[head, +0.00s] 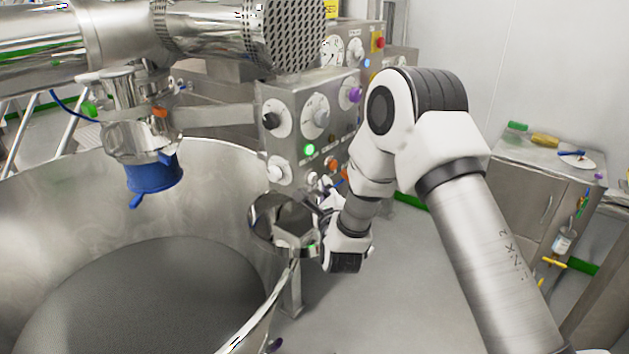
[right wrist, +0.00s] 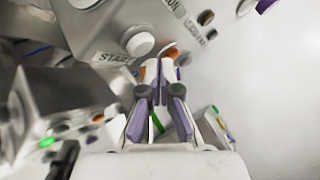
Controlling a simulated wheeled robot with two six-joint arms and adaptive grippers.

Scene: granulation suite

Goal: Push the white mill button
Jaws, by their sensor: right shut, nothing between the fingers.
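A round white button (right wrist: 140,45) sits beside a START label on the panel in the right wrist view. My right gripper (right wrist: 156,68) is shut and empty, with its fingertips just below and right of that button in the picture; I cannot tell whether they touch the panel. In the head view, the right gripper (head: 325,188) is at the lower part of the steel control box (head: 290,145), partly hidden by its own wrist. A white button (head: 312,178) shows close to the fingers there. My left gripper is not in view.
A large steel bowl (head: 60,190) fills the left, under a blue-ended outlet (head: 155,178). The box carries dials, a lit green lamp (head: 310,149) and a white knob (head: 277,172). A steel cabinet (head: 535,190) stands right. Floor between is clear.

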